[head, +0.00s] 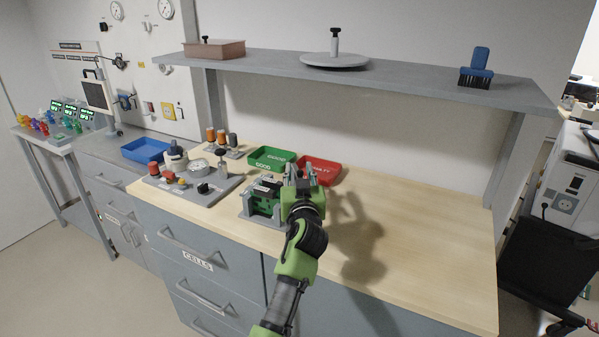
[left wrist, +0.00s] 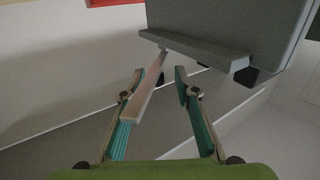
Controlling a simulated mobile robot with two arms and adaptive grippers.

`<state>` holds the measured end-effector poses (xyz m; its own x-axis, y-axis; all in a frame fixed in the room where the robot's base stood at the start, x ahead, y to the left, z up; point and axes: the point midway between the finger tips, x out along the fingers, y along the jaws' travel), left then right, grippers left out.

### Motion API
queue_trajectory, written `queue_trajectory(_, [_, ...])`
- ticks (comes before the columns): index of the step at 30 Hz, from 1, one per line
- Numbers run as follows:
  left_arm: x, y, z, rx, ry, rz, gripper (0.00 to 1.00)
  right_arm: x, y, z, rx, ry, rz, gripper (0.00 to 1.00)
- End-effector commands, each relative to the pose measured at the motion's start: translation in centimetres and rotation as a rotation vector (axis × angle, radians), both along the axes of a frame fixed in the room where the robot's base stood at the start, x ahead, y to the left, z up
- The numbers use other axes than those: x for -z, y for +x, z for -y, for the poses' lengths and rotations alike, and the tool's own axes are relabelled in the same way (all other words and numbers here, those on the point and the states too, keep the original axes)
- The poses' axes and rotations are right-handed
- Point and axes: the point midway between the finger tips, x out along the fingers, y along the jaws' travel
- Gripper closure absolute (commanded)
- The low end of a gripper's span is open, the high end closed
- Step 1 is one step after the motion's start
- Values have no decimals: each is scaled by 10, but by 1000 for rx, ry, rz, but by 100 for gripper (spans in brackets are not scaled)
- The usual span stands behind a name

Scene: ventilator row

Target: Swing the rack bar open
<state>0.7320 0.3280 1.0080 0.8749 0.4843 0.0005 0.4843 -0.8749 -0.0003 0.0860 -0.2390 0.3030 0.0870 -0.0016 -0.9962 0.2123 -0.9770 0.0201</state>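The rack (head: 248,208) is a small grey stand with a green board, near the front of the wooden bench top in the head view. In the left wrist view a grey block with a ledge (left wrist: 195,48), likely part of the rack, fills the top right. A thin pale bar (left wrist: 148,92) slants down from it and appears between my fingers. My left gripper (left wrist: 159,72) is open, with a finger on each side of the bar; I see no clear contact. In the head view the gripper (head: 298,176) is at the rack's right side and hides part of it.
A green tray (head: 271,167) and a red tray (head: 335,182) lie behind the rack. A grey board (head: 222,187) with knobs and a gauge is to its left. A grey shelf (head: 420,84) hangs above. The bench top (head: 440,240) is clear on the right.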

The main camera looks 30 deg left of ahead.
Motion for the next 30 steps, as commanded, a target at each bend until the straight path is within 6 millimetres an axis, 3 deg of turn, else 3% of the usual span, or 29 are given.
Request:
queue_trajectory(7, [-6,0,1,1,0,2,71,0,5,-5,-1,7,9,60])
queue_trajectory(21, [-87,0,-1,0,-2,3,71,0,3,-4,0,5,5,60])
queue_trajectory(30, [-100,-1,-1,-1,0,-1,71,0,3,-4,0,5,5,60])
